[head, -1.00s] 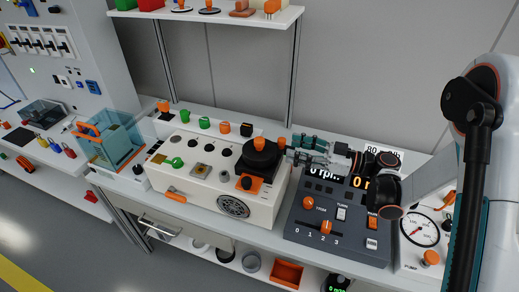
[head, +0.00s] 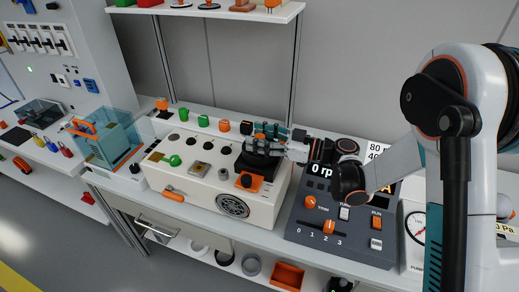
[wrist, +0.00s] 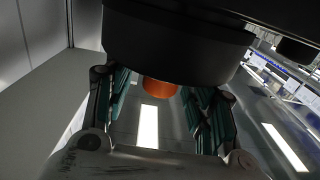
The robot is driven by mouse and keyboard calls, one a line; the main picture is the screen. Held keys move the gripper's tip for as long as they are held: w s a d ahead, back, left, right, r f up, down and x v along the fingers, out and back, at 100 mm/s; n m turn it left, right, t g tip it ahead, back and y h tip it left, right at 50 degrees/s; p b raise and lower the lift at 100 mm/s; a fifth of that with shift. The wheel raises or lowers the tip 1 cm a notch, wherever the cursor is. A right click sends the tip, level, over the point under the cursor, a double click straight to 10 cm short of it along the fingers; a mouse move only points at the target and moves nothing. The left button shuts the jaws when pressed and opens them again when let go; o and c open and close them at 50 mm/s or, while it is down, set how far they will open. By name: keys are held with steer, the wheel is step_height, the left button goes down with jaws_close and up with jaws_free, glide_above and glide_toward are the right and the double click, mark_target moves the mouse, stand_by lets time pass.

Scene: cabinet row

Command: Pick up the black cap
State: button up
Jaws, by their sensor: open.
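The black cap (head: 257,161) is a wide round black piece at the right end of the beige panel box (head: 190,195). My gripper (head: 266,140) reaches in from the right and covers part of the cap in the head view. Its teal fingers (wrist: 155,92) are apart in the wrist view. A large black round body, which looks like the cap (wrist: 175,48), fills the top of that view close to the fingers. An orange round part (wrist: 158,88) shows between the fingers. I cannot tell whether the fingers touch the cap.
An orange plate with a black knob (head: 248,181) is just in front of the cap. A green knob (head: 174,160) and other controls are further left. A dark control console (head: 340,230) stands to the right under my arm. A shelf (head: 215,12) hangs above the back.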

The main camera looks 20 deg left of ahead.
jaws_close()
steer(key=shift+r, duration=0.1)
